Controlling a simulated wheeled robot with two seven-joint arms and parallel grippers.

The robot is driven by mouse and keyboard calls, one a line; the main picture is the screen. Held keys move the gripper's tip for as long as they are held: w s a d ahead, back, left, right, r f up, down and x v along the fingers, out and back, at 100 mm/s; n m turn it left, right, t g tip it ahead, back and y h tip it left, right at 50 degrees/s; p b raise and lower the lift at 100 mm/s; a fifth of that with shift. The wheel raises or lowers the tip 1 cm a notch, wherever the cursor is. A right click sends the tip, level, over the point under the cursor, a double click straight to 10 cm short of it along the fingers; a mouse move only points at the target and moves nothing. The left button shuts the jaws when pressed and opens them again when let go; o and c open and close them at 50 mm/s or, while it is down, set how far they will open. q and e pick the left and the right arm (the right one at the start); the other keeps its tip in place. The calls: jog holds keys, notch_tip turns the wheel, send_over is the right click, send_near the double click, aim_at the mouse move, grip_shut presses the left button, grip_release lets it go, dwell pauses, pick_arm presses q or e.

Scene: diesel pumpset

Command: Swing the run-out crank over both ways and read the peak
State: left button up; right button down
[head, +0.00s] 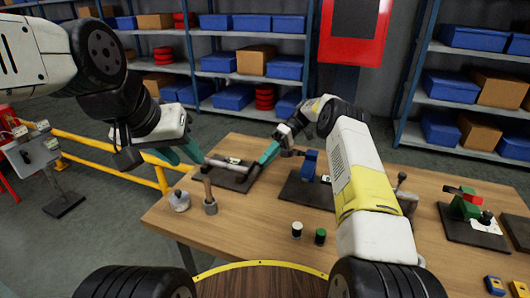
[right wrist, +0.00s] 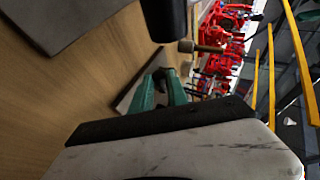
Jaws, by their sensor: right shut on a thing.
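The run-out fixture has a dark base plate (head: 228,183) near the table's back left, with a light bar (head: 218,164) and a small pale part (head: 235,160) above it. My right gripper (head: 264,157) is at the fixture's right end, shut on what seems to be the crank; its fingers hide the grip. In the right wrist view its teal fingers (right wrist: 160,82) are close together, and the held part is hard to make out. My left gripper (head: 188,160) is open and empty, fingers apart, at the fixture's left. No peak reading is legible.
A wooden-handled tool in a holder (head: 210,207) and a grey knobbed piece (head: 179,202) stand at the table's left. Two small cylinders, white-topped (head: 297,230) and green-topped (head: 320,236), stand in front. A blue device (head: 309,165) stands right of my right gripper.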

jog(key=c, duration=1.3)
grip_release()
jog(key=shift+r, duration=0.1)
